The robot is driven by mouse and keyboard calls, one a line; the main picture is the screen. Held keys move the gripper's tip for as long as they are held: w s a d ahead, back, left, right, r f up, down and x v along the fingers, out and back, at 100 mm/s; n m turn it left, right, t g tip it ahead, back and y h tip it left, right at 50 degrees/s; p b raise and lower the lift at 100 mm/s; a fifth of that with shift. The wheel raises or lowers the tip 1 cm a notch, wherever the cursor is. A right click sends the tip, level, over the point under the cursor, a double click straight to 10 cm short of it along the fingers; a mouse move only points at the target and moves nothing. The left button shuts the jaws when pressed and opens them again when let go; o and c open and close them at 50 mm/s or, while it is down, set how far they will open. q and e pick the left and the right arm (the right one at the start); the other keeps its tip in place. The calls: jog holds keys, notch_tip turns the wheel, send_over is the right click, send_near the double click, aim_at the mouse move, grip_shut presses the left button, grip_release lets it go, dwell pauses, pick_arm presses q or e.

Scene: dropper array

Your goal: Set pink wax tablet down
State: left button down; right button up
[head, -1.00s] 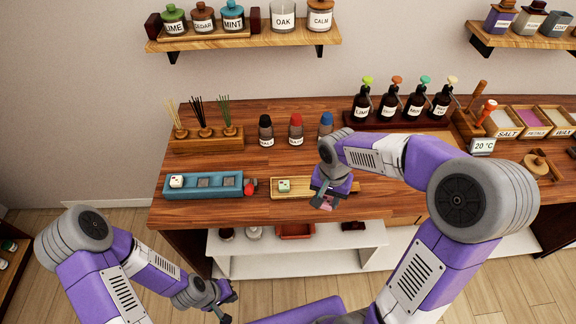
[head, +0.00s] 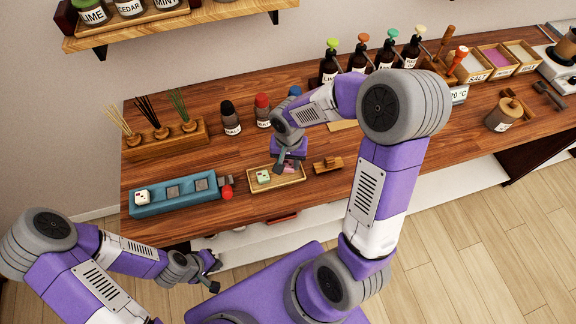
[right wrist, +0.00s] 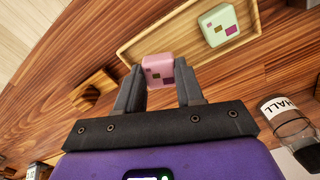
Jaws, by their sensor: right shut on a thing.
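The pink wax tablet (right wrist: 157,70) is a small rounded block with dark and tan squares, between the fingertips of my right gripper (right wrist: 158,88). In the head view my right gripper (head: 287,167) is over the right part of a shallow wooden tray (head: 268,187), and the tablet is mostly hidden. I cannot tell whether the tablet touches the tray. A pale green tablet (right wrist: 218,26) lies in the tray (right wrist: 125,52), apart from the pink one; it also shows in the head view (head: 263,176). My left gripper (head: 215,276) is open and empty in front of the counter.
A blue tray (head: 165,207) with a white tablet (head: 142,197) and grey squares stands left of the wooden tray. A small wooden block (head: 327,165) is to its right. Bottles (head: 231,118) and a reed diffuser stand (head: 165,145) are behind. Bare counter lies between them.

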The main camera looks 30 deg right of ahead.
aim_at(288, 164)
jog(key=shift+f, duration=1.35)
jog(key=shift+f+b, duration=0.1)
jog(key=shift+b, duration=0.25)
jog(key=o, duration=0.8)
jog(key=shift+r, duration=0.2)
notch_tip(288, 164, up, 12)
jog(key=p, duration=0.2)
jog(key=shift+p, duration=0.3)
